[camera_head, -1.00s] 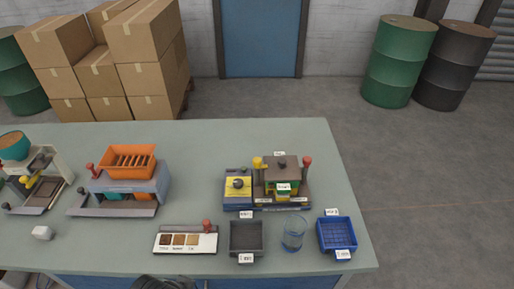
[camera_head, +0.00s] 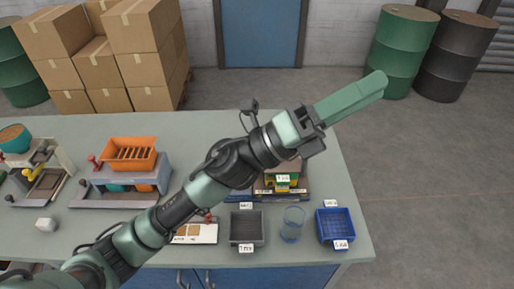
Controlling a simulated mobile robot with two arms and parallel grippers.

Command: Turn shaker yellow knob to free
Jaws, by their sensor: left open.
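The shaker (camera_head: 283,183), a small machine with green and yellow parts and a label, sits on the table right of centre. My left arm crosses in front of it, so its upper part and its yellow knob are hidden now. My left gripper (camera_head: 376,84) is raised in front of the camera, with green fingers pointing to the upper right. It is open, nothing shows in it, and it is apart from the shaker. My right gripper is not in view.
In front of the shaker are a grey tray (camera_head: 260,229), a clear cup (camera_head: 292,226) and a blue basket (camera_head: 351,225). A partly covered sample board (camera_head: 207,233) lies left of the tray. An orange-topped machine (camera_head: 129,153) stands further left. The table's back strip is clear.

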